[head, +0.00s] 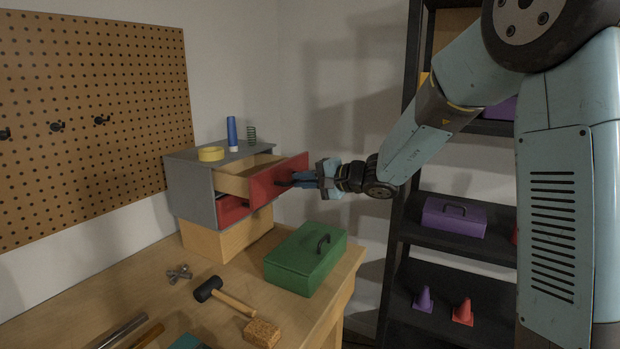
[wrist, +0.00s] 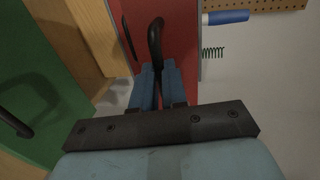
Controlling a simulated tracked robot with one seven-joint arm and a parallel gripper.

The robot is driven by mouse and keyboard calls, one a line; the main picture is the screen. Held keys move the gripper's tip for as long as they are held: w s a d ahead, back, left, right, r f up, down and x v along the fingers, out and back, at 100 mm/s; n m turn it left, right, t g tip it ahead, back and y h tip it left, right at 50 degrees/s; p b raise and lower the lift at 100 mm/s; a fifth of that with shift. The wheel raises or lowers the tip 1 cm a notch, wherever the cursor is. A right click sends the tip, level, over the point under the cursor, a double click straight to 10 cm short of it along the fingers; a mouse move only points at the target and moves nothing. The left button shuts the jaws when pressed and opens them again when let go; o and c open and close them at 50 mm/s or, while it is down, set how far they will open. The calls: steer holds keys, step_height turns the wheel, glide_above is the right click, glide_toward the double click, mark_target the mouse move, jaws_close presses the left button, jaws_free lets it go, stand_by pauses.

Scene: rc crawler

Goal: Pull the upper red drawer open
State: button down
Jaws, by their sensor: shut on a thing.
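The upper red drawer (head: 278,180) is pulled well out of the grey cabinet (head: 197,192), with its wooden inside showing. My gripper (head: 305,179) is at the drawer's front, shut on its dark handle. In the wrist view the blue fingers (wrist: 158,85) close around the black handle (wrist: 155,40) in front of the red drawer face (wrist: 180,35). The lower red drawer (head: 233,209) sits below, in the cabinet, partly hidden under the upper one.
A yellow tape roll (head: 211,154), a blue-and-white tube (head: 232,132) and a green spring (head: 251,134) stand on the cabinet. A green toolbox (head: 300,262) sits below the drawer on the bench. A mallet (head: 222,295) and sponge (head: 262,333) lie nearer. A dark shelf (head: 450,241) stands right.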

steer(key=shift+s+d+f, duration=0.1)
steer(key=shift+s+f, duration=0.05)
steer(key=shift+f, duration=0.1)
steer(key=c, duration=1.2)
jaws_free()
steer(key=shift+r, duration=0.1)
steer(key=shift+o, duration=0.2)
steer(key=shift+d, duration=0.15)
steer(key=v, duration=1.3)
steer(key=shift+d, duration=0.3)
steer(key=shift+r, duration=0.15)
steer(key=s+d+n+g+h, duration=0.2)
steer(key=s+h, duration=0.1)
steer(key=s, duration=0.5)
steer(key=s+d+n+g+h, duration=0.2)
steer(key=s, duration=0.5)
steer(key=s+d+f+t+h, duration=0.1)
steer(key=s+d+t+h, duration=0.2)
steer(key=s+d+h, duration=0.6)
steer(key=s+d, duration=0.3)
steer(key=d, duration=0.2)
steer(key=shift+d+n, duration=0.2)
steer(key=shift+n, duration=0.2)
